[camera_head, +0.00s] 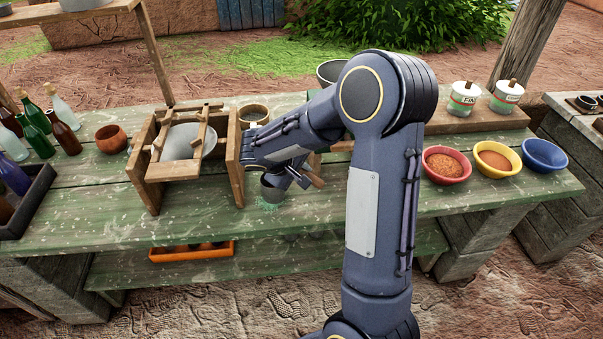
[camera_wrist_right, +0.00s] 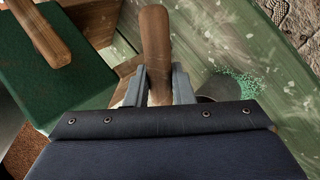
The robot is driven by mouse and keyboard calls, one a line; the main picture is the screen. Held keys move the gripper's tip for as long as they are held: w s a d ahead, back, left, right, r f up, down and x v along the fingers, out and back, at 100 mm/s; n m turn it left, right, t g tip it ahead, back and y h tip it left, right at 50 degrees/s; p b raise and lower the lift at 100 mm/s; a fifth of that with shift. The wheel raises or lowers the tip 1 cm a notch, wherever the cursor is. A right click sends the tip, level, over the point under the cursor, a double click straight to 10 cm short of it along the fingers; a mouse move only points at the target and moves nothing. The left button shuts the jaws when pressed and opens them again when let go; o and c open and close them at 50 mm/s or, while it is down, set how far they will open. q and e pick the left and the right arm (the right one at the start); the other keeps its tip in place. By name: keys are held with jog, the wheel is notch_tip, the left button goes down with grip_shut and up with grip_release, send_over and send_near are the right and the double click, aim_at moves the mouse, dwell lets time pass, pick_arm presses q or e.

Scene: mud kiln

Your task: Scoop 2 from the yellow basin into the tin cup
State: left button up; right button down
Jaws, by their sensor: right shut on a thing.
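The yellow basin (camera_head: 497,169) stands at the right of the table, with orange-brown grains in it. A dark grey cup, seemingly the tin cup (camera_head: 274,190), stands near the table's middle, partly hidden by my arm; part of its dark round shape shows in the right wrist view (camera_wrist_right: 213,88). My right gripper (camera_head: 302,180) is beside and just above the cup. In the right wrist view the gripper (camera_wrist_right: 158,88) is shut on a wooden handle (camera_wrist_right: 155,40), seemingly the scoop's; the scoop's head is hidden. My left gripper is out of view.
Green grains (camera_head: 265,204) lie on the table by the cup. A wooden frame (camera_head: 150,193) with a pale bowl stands close to its left. A red basin (camera_head: 445,177) and a blue basin (camera_head: 545,164) flank the yellow one. Bottles (camera_head: 63,135) stand far left. The front table is clear.

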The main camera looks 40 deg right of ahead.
jog(key=shift+a+f+h+b, duration=0.1)
jog(key=shift+f+h+b, duration=0.25)
jog(key=shift+b, duration=0.4)
jog(key=shift+a+f+h+b, duration=0.15)
jog(key=shift+a+h+b, duration=0.15)
jog(key=shift+h+b, duration=0.95)
jog(key=shift+t+b, duration=0.3)
jog(key=shift+b, duration=0.5)
jog(key=shift+h, duration=0.3)
jog(key=shift+r, duration=0.2)
